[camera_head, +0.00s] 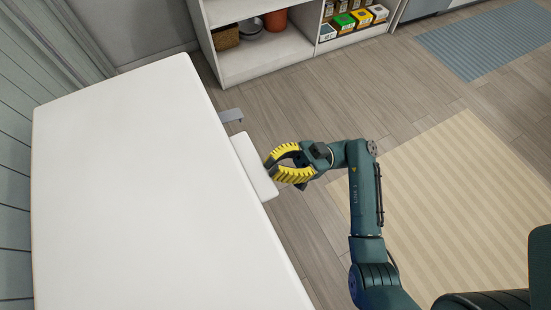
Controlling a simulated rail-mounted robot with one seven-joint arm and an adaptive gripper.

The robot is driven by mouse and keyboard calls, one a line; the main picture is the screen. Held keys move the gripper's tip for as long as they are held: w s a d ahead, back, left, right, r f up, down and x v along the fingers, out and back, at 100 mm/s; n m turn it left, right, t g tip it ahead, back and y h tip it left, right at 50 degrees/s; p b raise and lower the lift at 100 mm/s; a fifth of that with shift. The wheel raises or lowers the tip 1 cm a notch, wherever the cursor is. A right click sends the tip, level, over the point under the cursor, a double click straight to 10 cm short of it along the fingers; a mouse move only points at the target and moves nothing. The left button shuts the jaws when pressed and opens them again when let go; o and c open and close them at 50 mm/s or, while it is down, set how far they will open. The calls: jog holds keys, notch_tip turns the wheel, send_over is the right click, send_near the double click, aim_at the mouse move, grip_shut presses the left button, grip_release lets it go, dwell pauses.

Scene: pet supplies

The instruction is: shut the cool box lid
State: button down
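A large, smooth white panel (150,190) with rounded corners fills the left of the head view. It looks like the cool box lid, seen from above. I cannot tell its angle, and the box under it is hidden.
A white shelf unit (265,62) with a basket, a pot and several colourful boxes stands at the back. A beige striped mat (450,200) lies on the wooden floor at right, and a blue-grey mat (488,42) at top right. The floor between shelf and arm is clear.

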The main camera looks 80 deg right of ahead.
notch_tip(320, 180, up, 5)
jog(key=p, duration=0.4)
jog(key=w+f+b+v, duration=0.1)
jog(key=b+v, duration=0.3)
jog(key=v, duration=0.6)
jog(key=shift+s+f+b, duration=0.25)
jog(key=shift+f+b, duration=0.1)
jog(key=shift+f, duration=0.1)
jog(key=shift+a, duration=0.2)
